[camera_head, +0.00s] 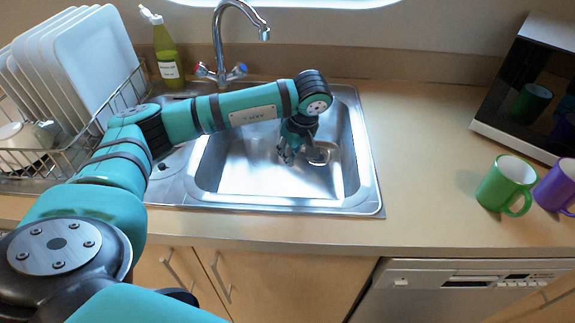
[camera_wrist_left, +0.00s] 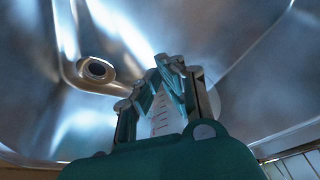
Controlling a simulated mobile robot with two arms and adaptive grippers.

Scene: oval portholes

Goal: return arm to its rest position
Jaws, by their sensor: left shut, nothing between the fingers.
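My left arm reaches in from the left, over the dish rack and sink edge, and bends down into the sink (camera_head: 260,182). My left gripper (camera_head: 287,152) points down inside the basin, and nothing is held in it. In the left wrist view the fingers (camera_wrist_left: 165,72) are closed together, with the metal basin around them. A shiny round metal shape (camera_head: 318,153) shows just right of the gripper in the head view; I cannot tell exactly what it is. My right gripper is not in view.
A dish rack (camera_head: 62,165) with several white plates (camera_head: 90,62) stands at left. A green bottle (camera_head: 164,55) and a tap (camera_head: 221,45) are behind the sink. At right are a green mug (camera_head: 497,183), a purple mug (camera_head: 558,186) and a microwave (camera_head: 535,85). The middle counter is clear.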

